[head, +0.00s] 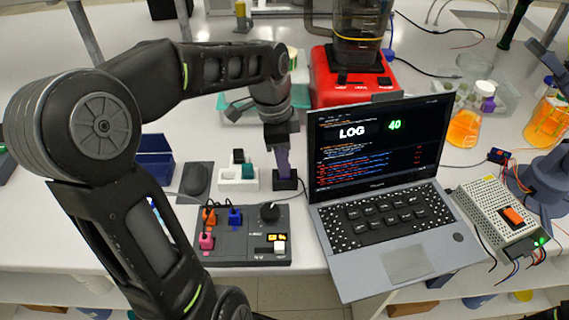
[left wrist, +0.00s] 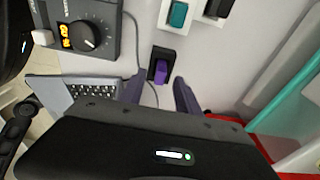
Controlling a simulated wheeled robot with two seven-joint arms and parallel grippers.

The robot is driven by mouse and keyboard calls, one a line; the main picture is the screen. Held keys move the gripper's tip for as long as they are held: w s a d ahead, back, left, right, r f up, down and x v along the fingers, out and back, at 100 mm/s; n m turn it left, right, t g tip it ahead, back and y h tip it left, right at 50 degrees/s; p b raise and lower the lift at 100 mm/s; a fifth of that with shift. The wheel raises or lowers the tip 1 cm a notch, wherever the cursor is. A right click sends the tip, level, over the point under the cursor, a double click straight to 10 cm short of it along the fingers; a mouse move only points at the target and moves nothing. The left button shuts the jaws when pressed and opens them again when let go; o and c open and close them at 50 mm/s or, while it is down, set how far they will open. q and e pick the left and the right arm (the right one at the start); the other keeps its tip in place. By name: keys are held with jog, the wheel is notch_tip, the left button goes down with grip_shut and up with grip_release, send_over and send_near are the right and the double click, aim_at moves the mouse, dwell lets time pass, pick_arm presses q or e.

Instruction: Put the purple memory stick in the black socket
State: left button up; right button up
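The purple memory stick (left wrist: 161,73) stands in the black socket (left wrist: 162,56) in the left wrist view. The socket also shows in the head view (head: 286,184), on the white table just left of the laptop. My left gripper (head: 283,170) points down right above the socket. In the left wrist view its two dark fingers (left wrist: 160,92) are spread apart, with the stick beyond the gap between them and clear of both. In the head view the fingers mostly hide the stick. How deep it sits cannot be told. My right gripper is not in view.
A white holder (head: 225,184) with a teal and a black stick stands left of the socket. A control box with a knob (head: 240,245) lies in front. The open laptop (head: 385,210) is close on the right. A red-based machine (head: 325,88) stands behind.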

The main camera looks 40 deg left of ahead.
pick_arm(q)
jog(key=r, duration=0.5)
jog(key=shift+s+a, duration=0.2)
jog(key=shift+f, duration=0.15)
dwell(0.5)
